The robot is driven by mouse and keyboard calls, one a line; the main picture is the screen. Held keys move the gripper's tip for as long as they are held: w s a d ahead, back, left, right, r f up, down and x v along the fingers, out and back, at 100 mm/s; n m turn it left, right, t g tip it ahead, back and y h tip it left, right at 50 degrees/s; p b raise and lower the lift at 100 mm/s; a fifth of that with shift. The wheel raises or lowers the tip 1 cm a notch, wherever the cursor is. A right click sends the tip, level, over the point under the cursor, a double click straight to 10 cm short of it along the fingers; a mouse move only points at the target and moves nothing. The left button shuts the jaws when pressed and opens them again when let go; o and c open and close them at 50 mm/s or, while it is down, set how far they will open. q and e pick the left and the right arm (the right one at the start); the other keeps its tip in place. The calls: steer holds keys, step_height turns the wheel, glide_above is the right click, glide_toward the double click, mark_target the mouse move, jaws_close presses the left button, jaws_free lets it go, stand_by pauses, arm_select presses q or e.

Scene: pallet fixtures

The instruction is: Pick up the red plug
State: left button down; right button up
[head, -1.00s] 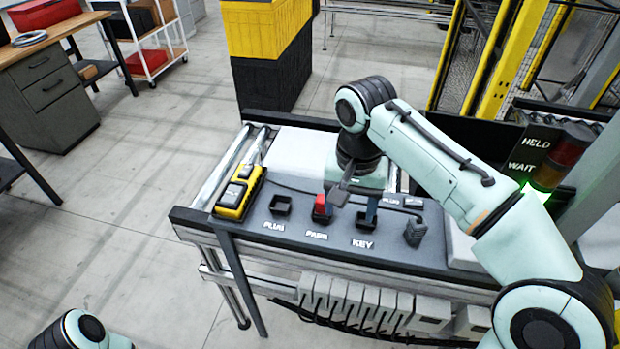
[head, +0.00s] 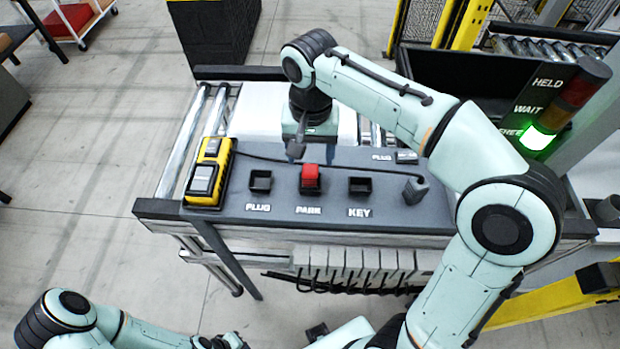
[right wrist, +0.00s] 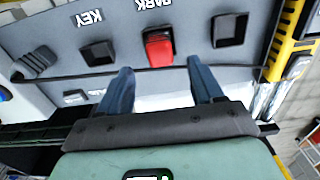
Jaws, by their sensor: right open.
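The red plug (head: 310,178) stands in the socket marked PARK, in the middle of the dark panel (head: 230,205). It also shows in the right wrist view (right wrist: 158,48), just beyond my fingertips and between their lines. My right gripper (head: 296,150) hangs behind the plug, at the panel's far edge, and is open and empty. In the right wrist view its two blue fingers (right wrist: 160,70) are spread, with a gap to the plug. My left arm crosses the bottom left of the head view; I cannot make out its gripper.
The PLUG socket (head: 260,182) and KEY socket (head: 360,187) flank the plug and look empty. A yellow-black device (head: 209,172) lies at the panel's left, with a cable running to a grey connector (head: 414,190). A stack light (head: 538,137) glows green at right.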

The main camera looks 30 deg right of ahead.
mark_target(310, 169)
step_height(310, 169, down, 6)
steer(key=shift+s+a+r+b, duration=0.1)
steer(key=shift+s+r+b, duration=0.1)
steer(key=shift+b, duration=0.2)
steer(key=shift+c, duration=0.3)
steer(key=c, duration=1)
